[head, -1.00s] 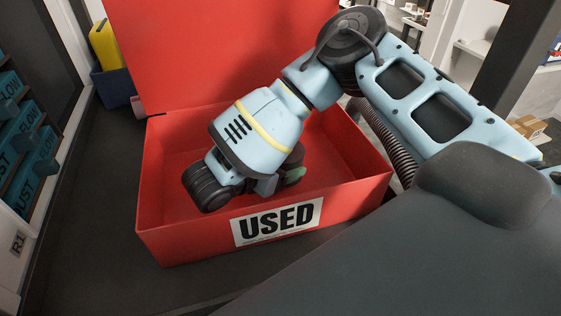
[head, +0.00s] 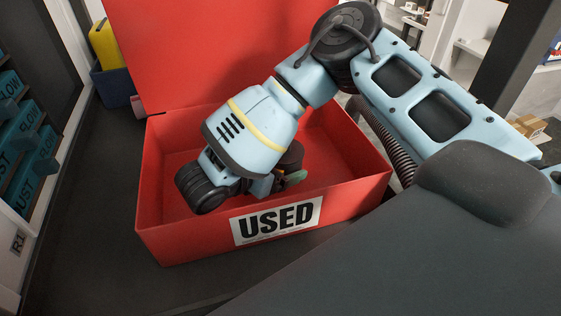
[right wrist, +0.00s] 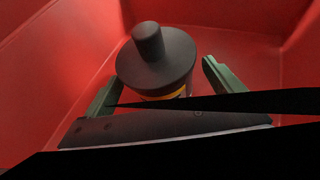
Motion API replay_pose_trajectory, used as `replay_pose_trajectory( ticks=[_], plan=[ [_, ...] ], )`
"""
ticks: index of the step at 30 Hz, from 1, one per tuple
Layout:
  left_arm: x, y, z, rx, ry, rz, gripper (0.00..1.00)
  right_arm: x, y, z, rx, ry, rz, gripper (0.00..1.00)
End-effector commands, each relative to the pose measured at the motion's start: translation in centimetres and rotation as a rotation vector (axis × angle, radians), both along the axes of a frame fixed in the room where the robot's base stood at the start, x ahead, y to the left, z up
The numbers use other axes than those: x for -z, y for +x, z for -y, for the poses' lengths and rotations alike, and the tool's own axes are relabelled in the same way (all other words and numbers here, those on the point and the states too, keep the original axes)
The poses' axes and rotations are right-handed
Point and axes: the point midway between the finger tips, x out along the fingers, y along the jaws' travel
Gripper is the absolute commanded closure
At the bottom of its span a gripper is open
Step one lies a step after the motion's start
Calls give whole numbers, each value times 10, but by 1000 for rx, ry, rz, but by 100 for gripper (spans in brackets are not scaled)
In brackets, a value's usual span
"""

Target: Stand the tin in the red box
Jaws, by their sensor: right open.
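The red box (head: 165,235) stands open on the dark bench, with a "USED" label on its front. My right gripper (head: 290,180) reaches down into it in the head view. In the right wrist view the tin (right wrist: 157,60) is inside the box, dark with a round knob on top and a yellow band below. It appears to stand upright, but its base is hidden. My right gripper (right wrist: 164,68) is open, with its green fingers on either side of the tin and visible gaps. In the head view I cannot clearly make out the tin behind the gripper. My left gripper is not in view.
The box's raised red lid (head: 215,50) stands at the back. A blue bin (head: 112,86) holding a yellow thing (head: 104,45) is at the back left. Teal labelled boxes (head: 35,150) line the left side. The bench left of the box is clear.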

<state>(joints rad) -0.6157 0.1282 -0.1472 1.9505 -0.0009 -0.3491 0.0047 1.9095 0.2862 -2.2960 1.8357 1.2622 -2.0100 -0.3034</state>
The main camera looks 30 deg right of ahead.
Motion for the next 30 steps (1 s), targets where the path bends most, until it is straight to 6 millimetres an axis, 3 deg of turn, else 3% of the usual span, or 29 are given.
replay_pose_trajectory(
  ticks=[6,12,30],
  plan=[
    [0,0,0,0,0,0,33,-15,-7,-34,-5,-1,2,6],
    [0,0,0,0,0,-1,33,-23,-12,-52,-2,-1,1,6],
    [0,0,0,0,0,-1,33,-24,-14,-56,0,0,0,6]
  ],
)
